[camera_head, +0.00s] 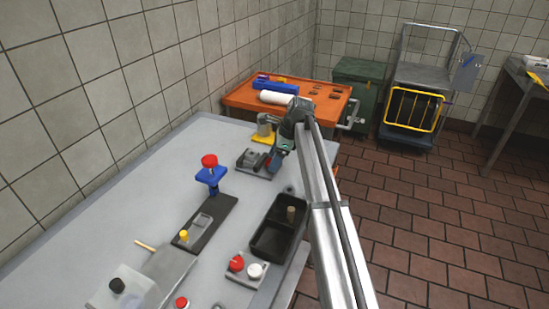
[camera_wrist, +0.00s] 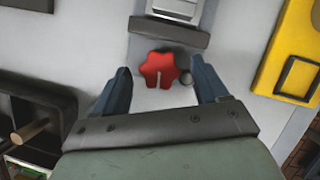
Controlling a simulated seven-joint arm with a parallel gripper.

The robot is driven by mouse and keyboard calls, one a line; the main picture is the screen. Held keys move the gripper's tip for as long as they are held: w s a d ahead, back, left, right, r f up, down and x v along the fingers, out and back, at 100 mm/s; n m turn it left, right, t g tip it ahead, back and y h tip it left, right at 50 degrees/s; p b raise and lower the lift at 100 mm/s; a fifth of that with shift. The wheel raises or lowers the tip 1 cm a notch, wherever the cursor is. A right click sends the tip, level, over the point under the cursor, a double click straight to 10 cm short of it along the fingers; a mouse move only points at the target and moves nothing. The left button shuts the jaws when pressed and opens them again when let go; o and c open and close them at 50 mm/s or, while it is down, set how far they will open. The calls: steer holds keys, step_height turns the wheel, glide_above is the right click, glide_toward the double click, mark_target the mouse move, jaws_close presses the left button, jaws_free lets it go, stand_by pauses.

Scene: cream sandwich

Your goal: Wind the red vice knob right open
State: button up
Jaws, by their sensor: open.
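The red star-shaped vice knob (camera_wrist: 158,69) shows in the middle of the wrist view, just in front of the vice's grey jaw bar (camera_wrist: 168,33). In the head view the grey vice (camera_head: 253,161) sits on the far part of the bench. My gripper (camera_wrist: 160,72) is open, with one dark blue finger on each side of the knob and visible gaps between. In the head view my gripper (camera_head: 274,163) is at the vice's right side and mostly hides the knob. A small grey round part (camera_wrist: 186,80) is beside the knob, near the right finger.
A yellow-based fixture (camera_head: 265,130) stands just beyond the vice; its yellow plate (camera_wrist: 287,52) is right in the wrist view. A black tray (camera_head: 278,229) with a wooden peg is nearer. A blue stand with a red knob (camera_head: 210,170) is to the left.

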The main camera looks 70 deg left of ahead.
steer(key=c, duration=1)
steer(key=shift+a+n+h, duration=0.15)
steer(key=shift+n+h, duration=0.25)
steer(key=shift+n, duration=0.5)
steer(key=shift+c, duration=0.3)
steer(key=shift+n+g, duration=0.3)
steer(key=shift+n, duration=0.4)
steer(key=o, duration=1.1)
steer(key=shift+c, duration=0.2)
